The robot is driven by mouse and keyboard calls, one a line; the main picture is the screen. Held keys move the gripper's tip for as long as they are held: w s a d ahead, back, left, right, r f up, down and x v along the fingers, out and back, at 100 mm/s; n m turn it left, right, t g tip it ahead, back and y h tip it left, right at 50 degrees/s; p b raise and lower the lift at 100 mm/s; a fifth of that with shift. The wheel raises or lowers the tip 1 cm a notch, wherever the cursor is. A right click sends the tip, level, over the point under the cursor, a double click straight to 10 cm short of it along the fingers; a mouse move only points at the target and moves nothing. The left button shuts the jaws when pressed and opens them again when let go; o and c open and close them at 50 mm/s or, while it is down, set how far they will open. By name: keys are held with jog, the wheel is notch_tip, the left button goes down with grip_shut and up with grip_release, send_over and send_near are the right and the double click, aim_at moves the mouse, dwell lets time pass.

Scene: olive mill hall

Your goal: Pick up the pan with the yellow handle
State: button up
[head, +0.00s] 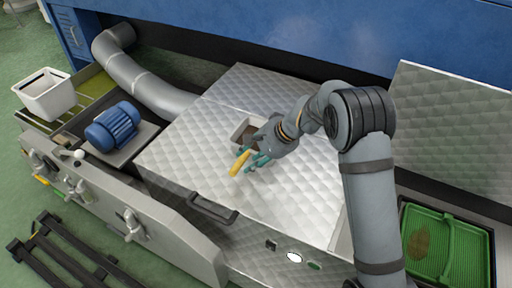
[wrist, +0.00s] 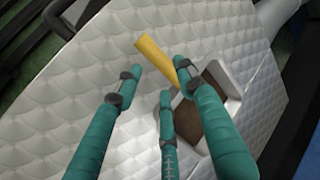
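The pan (head: 240,128) has a pale squarish body with a brown inside and a yellow handle (head: 239,163). It rests on the quilted metal cover. In the wrist view the pan's pale rim (wrist: 234,90) and brown floor are partly hidden by a finger. The yellow handle (wrist: 155,55) shows among the fingertips there. My gripper (head: 254,160) has three teal fingers and is over the handle. The fingers are spread apart in the wrist view (wrist: 158,78), with no clear grip on the handle. Whether a fingertip touches it, I cannot tell.
The metal cover (head: 180,160) is otherwise clear, with a black grab handle (head: 212,208) at its front edge. A blue motor (head: 113,126) and a white bin (head: 47,96) stand at left. A green crate (head: 440,250) is at right. A raised metal lid (head: 450,125) stands behind.

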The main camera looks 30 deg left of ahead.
aim_at(243, 162)
jog(key=shift+x, duration=2.75)
jog(key=shift+w, duration=0.1)
jog(key=shift+c, duration=1.4)
grip_shut()
jog(key=shift+r, duration=0.15)
